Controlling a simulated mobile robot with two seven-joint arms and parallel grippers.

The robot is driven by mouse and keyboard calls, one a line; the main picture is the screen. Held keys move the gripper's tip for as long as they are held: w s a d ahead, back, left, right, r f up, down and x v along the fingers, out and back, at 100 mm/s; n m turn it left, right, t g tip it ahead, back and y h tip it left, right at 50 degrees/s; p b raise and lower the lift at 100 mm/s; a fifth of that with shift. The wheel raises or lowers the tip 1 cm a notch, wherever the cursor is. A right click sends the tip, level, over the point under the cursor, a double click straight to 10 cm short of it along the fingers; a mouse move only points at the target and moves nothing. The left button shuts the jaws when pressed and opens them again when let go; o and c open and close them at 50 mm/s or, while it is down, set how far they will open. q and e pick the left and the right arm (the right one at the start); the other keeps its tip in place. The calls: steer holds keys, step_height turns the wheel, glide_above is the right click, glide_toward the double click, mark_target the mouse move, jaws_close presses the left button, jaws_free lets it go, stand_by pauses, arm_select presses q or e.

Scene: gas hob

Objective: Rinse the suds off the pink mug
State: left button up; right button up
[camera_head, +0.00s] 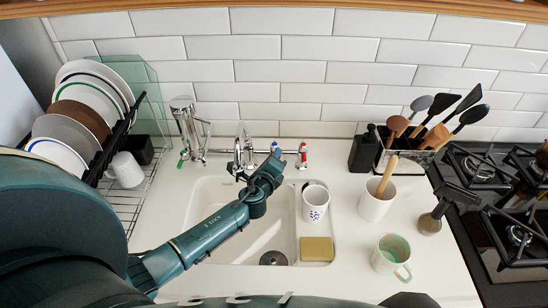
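I can make out no clearly pink mug. A white mug with a blue pattern (315,203) stands upright at the right side of the sink (205,215). A pale mug with a green inside (391,254) stands on the counter further right. The tap (243,150), with a blue and a red handle (302,155), is behind the sink. My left gripper (268,172) is over the back of the sink, just in front of the tap and left of the patterned mug. Its fingers are dark and small, so their opening and any contact are unclear. My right gripper is out of view.
A yellow sponge (317,248) lies on the sink's right ledge. A white pot with a wooden handle (375,202) and a utensil holder (400,155) stand to the right, before the hob (485,165). A dish rack (130,190) with plates and a white mug is left.

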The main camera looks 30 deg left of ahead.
arm_select(q)
jaws_close()
steer(key=n+y+b, duration=0.1)
steer(key=d+n+g+y+b, duration=0.1)
steer(key=y, duration=0.1)
steer(key=w+n+g+y+b, duration=0.1)
steer(key=n+y, duration=0.1)
steer(key=shift+d+b, duration=0.3)
steer(key=shift+o, duration=1.9)
jaws_free()
